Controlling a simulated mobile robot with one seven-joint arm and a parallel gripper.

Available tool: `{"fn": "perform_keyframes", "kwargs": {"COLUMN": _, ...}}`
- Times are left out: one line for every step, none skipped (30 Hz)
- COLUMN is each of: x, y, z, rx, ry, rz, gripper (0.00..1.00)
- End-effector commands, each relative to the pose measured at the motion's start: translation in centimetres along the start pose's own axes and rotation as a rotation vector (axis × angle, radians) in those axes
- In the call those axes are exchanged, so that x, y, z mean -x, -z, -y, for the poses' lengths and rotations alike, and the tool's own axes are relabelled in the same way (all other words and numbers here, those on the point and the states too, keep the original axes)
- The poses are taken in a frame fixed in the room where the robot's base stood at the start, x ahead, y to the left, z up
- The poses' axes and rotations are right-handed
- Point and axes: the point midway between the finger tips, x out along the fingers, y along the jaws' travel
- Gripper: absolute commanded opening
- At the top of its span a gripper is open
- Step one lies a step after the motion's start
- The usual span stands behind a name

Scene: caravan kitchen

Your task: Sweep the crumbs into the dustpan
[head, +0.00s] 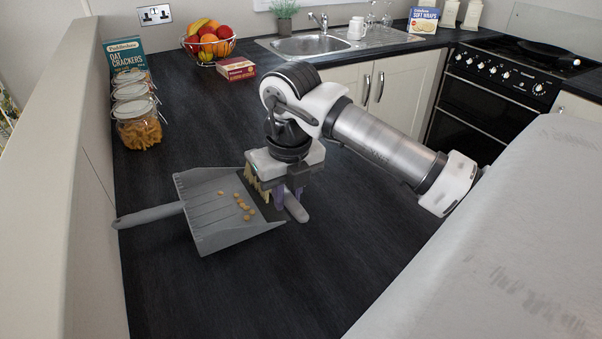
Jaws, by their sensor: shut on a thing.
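The grey dustpan (205,222) lies flat on the dark worktop, its handle toward the left and its mouth toward my gripper. Several small tan crumbs (243,205) lie in the pan, mostly toward its mouth side; one sits further in. My gripper (286,190) points down at the mouth side of the pan, shut on a hand brush (296,208). The brush has a grey handle end and pale bristles, which are low by the pan's mouth. My gripper hides much of the brush, so I cannot tell whether the bristles touch the pan or whether crumbs lie behind them.
Glass jars (137,125) and a cracker box (124,57) stand at the back left. A fruit basket (210,46) and a red box (236,68) stand behind. The sink (308,44) and hob (520,55) are further back. The front worktop (240,300) is clear.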

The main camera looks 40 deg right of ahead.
Motion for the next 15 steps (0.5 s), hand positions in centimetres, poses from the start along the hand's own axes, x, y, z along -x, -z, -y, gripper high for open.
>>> {"fn": "perform_keyframes", "kwargs": {"x": 0.3, "y": -0.1, "z": -0.6, "rx": 0.003, "ry": 0.0, "rz": 0.001, "gripper": 0.0}}
{"fn": "perform_keyframes", "kwargs": {"x": 0.3, "y": -0.1, "z": -1.0, "rx": 0.004, "ry": 0.0, "rz": 0.002, "gripper": 0.0}}
{"fn": "perform_keyframes", "kwargs": {"x": 0.4, "y": -0.1, "z": -1.4, "rx": 0.004, "ry": 0.0, "rz": 0.002, "gripper": 0.0}}
{"fn": "perform_keyframes", "kwargs": {"x": 0.4, "y": -0.1, "z": -1.7, "rx": 0.003, "ry": 0.0, "rz": 0.002, "gripper": 0.0}}
{"fn": "perform_keyframes", "kwargs": {"x": 0.4, "y": -0.1, "z": -2.0, "rx": 0.003, "ry": 0.0, "rz": 0.002, "gripper": 0.0}}
{"fn": "perform_keyframes", "kwargs": {"x": 0.5, "y": -0.1, "z": -2.5, "rx": 0.003, "ry": -0.001, "rz": 0.003, "gripper": 0.0}}
{"fn": "perform_keyframes", "kwargs": {"x": 0.5, "y": -0.1, "z": -2.8, "rx": 0.003, "ry": -0.001, "rz": 0.003, "gripper": 0.0}}
{"fn": "perform_keyframes", "kwargs": {"x": 0.5, "y": -0.1, "z": -3.1, "rx": 0.004, "ry": 0.0, "rz": 0.003, "gripper": 0.0}}
{"fn": "perform_keyframes", "kwargs": {"x": 0.5, "y": -0.2, "z": -3.6, "rx": 0.004, "ry": 0.0, "rz": 0.004, "gripper": 0.0}}
{"fn": "perform_keyframes", "kwargs": {"x": 0.6, "y": -0.2, "z": -3.9, "rx": 0.003, "ry": -0.001, "rz": 0.003, "gripper": 0.0}}
{"fn": "perform_keyframes", "kwargs": {"x": 0.7, "y": -0.2, "z": -4.2, "rx": 0.003, "ry": -0.001, "rz": 0.003, "gripper": 0.0}}
{"fn": "perform_keyframes", "kwargs": {"x": 0.9, "y": -0.2, "z": -4.6, "rx": 0.003, "ry": 0.0, "rz": 0.004, "gripper": 0.0}}
{"fn": "perform_keyframes", "kwargs": {"x": 1.0, "y": -0.2, "z": -4.9, "rx": 0.002, "ry": 0.001, "rz": 0.004, "gripper": 0.0}}
{"fn": "perform_keyframes", "kwargs": {"x": 1.1, "y": -0.2, "z": -5.2, "rx": 0.002, "ry": 0.001, "rz": 0.004, "gripper": 0.0}}
{"fn": "perform_keyframes", "kwargs": {"x": 1.7, "y": -0.3, "z": -5.3, "rx": 0.001, "ry": 0.001, "rz": 0.005, "gripper": 0.0}}
